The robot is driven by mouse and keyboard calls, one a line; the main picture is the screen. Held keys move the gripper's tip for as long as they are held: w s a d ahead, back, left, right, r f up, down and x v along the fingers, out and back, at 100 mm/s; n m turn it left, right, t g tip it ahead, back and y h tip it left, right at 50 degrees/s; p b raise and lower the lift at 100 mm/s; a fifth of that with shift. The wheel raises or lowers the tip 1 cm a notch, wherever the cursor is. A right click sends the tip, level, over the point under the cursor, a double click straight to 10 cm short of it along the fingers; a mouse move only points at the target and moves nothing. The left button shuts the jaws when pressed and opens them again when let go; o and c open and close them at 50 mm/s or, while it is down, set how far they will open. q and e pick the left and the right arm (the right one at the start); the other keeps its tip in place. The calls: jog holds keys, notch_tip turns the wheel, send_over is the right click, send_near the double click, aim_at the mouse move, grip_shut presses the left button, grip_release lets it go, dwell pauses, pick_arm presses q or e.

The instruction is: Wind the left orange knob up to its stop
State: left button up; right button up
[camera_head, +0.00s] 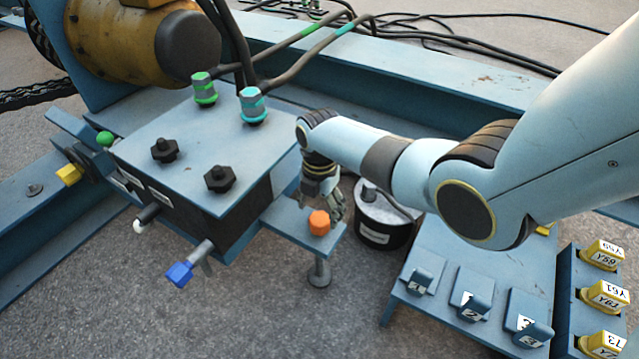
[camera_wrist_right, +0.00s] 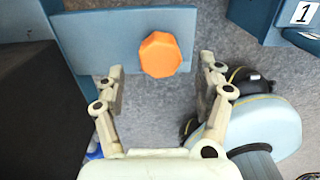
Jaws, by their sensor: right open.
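One orange knob (camera_head: 319,222) shows, on the blue bracket plate (camera_head: 287,224) at the front right of the box. It also shows in the right wrist view, as a faceted orange cap (camera_wrist_right: 160,54) near the plate's edge. My right gripper (camera_head: 333,205) hangs beside and just behind the knob. In the right wrist view its two fingers (camera_wrist_right: 160,72) are spread, one on each side of the knob, with gaps between them and it. Nothing is held. My left gripper is in neither view.
The blue-topped box (camera_head: 205,135) carries black knobs and cable fittings. A blue-tipped lever (camera_head: 180,273) juts from its front. A dark canister (camera_head: 375,232) stands right of the bracket. Numbered blue blocks (camera_head: 470,303) and yellow tags (camera_head: 604,296) are at the right. The front floor is clear.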

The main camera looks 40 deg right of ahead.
aim_at(320, 219)
notch_tip(320, 219, up, 8)
jog(key=shift+s+f, duration=0.1)
jog(key=shift+f, duration=0.1)
dwell(0.5)
